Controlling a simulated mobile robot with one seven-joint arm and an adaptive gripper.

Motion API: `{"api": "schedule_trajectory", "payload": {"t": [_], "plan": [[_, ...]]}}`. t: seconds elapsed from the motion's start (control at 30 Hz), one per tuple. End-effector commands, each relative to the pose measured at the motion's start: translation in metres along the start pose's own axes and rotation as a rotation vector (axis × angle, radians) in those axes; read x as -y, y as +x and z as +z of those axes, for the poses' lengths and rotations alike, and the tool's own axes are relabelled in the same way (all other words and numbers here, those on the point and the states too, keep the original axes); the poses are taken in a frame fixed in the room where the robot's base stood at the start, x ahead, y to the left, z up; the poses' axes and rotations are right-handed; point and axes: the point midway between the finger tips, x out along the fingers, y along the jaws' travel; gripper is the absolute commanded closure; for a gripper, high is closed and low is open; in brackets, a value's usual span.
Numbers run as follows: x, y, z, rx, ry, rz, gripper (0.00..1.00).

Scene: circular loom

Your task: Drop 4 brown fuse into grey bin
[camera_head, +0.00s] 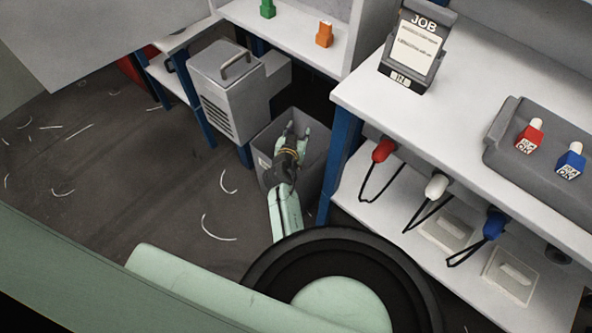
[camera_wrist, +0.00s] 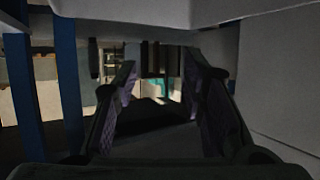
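The grey bin (camera_head: 313,165) stands on the floor between the grey cabinet and the white workbench. My arm reaches down to it, and my gripper (camera_head: 293,131) is over or inside its opening; I cannot tell how deep. In the wrist view my gripper's two dark fingers (camera_wrist: 160,82) stand apart with nothing seen between them. No brown fuse can be made out in either view. The bin's inside is dark and partly hidden by my gripper.
A grey cabinet with a handle (camera_head: 228,88) stands left of the bin. The workbench's blue leg (camera_head: 341,150) is close on the right. A tray (camera_head: 503,128) on the bench holds a red fuse (camera_head: 530,136) and a blue fuse (camera_head: 570,161). Open floor lies left.

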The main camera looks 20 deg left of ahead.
Motion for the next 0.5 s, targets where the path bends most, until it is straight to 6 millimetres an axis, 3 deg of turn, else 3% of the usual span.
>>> {"api": "schedule_trajectory", "payload": {"t": [0.1,0.37,0.5], "plan": [[0.0,0.0,0.0,0.0,0.0,0.0,0.53],[0.0,-0.0003,0.0005,0.001,0.0,0.0,0.53],[0.0003,-0.0098,0.0011,0.001,0.0,-0.001,0.53]]}}
